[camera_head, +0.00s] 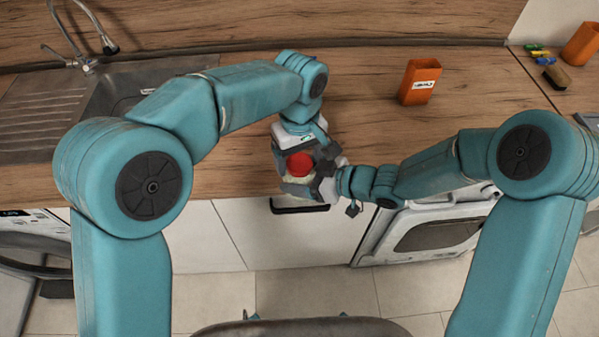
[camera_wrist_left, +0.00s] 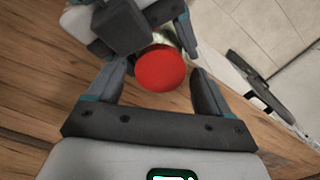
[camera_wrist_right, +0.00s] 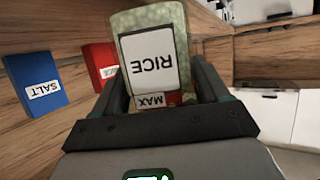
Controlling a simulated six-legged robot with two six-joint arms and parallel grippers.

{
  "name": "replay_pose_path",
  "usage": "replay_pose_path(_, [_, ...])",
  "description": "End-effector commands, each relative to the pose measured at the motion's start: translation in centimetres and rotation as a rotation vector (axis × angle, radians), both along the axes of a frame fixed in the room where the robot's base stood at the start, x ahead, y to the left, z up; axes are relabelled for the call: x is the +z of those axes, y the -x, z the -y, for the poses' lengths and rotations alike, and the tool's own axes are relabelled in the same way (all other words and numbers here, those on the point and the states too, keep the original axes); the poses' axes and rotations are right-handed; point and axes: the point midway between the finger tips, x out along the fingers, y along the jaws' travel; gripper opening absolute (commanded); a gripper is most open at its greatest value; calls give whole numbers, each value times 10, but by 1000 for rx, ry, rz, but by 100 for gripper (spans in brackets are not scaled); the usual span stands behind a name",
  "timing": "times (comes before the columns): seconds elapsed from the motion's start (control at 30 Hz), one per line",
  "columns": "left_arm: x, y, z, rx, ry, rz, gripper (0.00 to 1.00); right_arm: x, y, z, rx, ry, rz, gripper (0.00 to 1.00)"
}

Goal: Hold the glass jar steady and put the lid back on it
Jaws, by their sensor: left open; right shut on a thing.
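The glass jar (camera_wrist_right: 152,60) has a RICE label and a MAX mark, both upside down in the right wrist view, and pale grains inside. My right gripper (camera_wrist_right: 155,85) is shut on it. In the head view the right gripper (camera_head: 318,180) reaches the jar from the right. The round red lid (camera_head: 300,163) shows at the jar's mouth; I cannot tell whether it is seated. My left gripper (camera_head: 300,152) is open over the lid. In the left wrist view the lid (camera_wrist_left: 160,68) lies between its spread fingers, with a gap at the right finger.
An orange container (camera_head: 419,80) stands on the wooden worktop (camera_head: 460,85) to the right. A blue SALT container (camera_wrist_right: 36,80) and a red one (camera_wrist_right: 101,62) show beside the jar in the right wrist view. A sink (camera_head: 125,85) is at left. The worktop between sink and orange container is partly clear.

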Motion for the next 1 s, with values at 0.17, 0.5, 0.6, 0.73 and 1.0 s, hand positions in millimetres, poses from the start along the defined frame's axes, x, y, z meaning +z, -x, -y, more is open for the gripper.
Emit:
replay_pose_path(0.17, [-2,0,0,0,0,0,80,1,0,0,0,-1,2,0])
replay_pose_path(0.5, [-2,0,0,-1,0,0,22,1,0,0,0,-1,2,0])
replay_pose_path(0.6, [-2,0,0,-1,0,0,72,1,0,0,0,-1,2,0])
replay_pose_path(0.73, [-2,0,0,-1,0,0,84,1,0,0,0,-1,2,0])
replay_pose_path(1.0, [5,-1,0,0,1,3,84,1,0,0,0,-1,2,0])
